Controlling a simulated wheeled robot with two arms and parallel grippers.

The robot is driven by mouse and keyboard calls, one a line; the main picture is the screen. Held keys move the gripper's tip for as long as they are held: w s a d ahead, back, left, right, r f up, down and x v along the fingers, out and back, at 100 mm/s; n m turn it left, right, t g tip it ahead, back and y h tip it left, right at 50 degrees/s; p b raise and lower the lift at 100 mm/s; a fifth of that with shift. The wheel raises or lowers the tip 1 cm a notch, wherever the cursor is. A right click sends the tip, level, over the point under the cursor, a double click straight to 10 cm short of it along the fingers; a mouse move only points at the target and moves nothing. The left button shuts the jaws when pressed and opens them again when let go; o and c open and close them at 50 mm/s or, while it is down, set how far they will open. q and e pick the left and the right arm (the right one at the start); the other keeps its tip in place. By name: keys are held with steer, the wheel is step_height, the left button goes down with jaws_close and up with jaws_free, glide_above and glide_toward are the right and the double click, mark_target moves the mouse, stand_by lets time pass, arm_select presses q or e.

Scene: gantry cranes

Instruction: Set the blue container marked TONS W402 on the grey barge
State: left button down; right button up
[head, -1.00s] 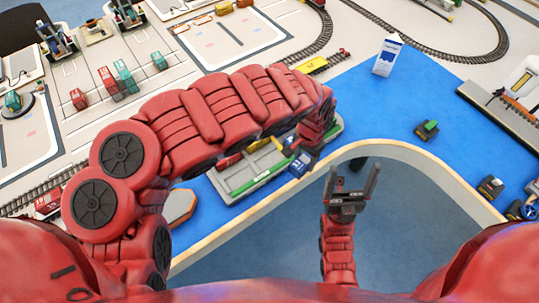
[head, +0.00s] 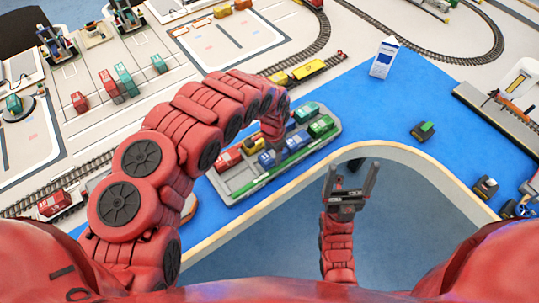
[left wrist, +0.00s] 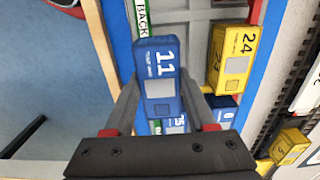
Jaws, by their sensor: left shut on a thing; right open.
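My left gripper (head: 270,142) is shut on a blue container (left wrist: 160,75), with a finger on each side of it. The large number 11 shows on its top; smaller print is too blurred to read. In the head view this container (head: 267,159) is over the grey barge (head: 234,182), in its middle to left part. I cannot tell whether it touches the deck. Bare grey deck (left wrist: 190,15) shows beyond it in the left wrist view. My right gripper (head: 353,175) is open and empty, in front of the table's curved edge.
The barge also carries a red container (head: 228,159), a yellow container marked 24 (left wrist: 232,55), blue containers (head: 297,141) and green containers (head: 321,125). A long green strip (head: 250,187) runs along its near side. Railway track runs behind. Blue water surface right of the barge is largely clear.

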mark_target(270, 157)
arm_select(q)
steer(key=shift+w+a+f, duration=0.1)
steer(key=shift+w+a, duration=0.3)
steer(key=shift+w, duration=0.1)
steer(key=shift+w+a, duration=0.2)
steer(key=shift+w, duration=0.05)
steer(key=shift+s+d+f+p, duration=0.15)
steer(key=shift+f+p, duration=0.15)
steer(key=shift+p, duration=0.15)
steer(key=shift+f+p, duration=0.4)
steer(key=shift+f, duration=1.05)
steer(key=shift+c, duration=1.1)
jaws_free()
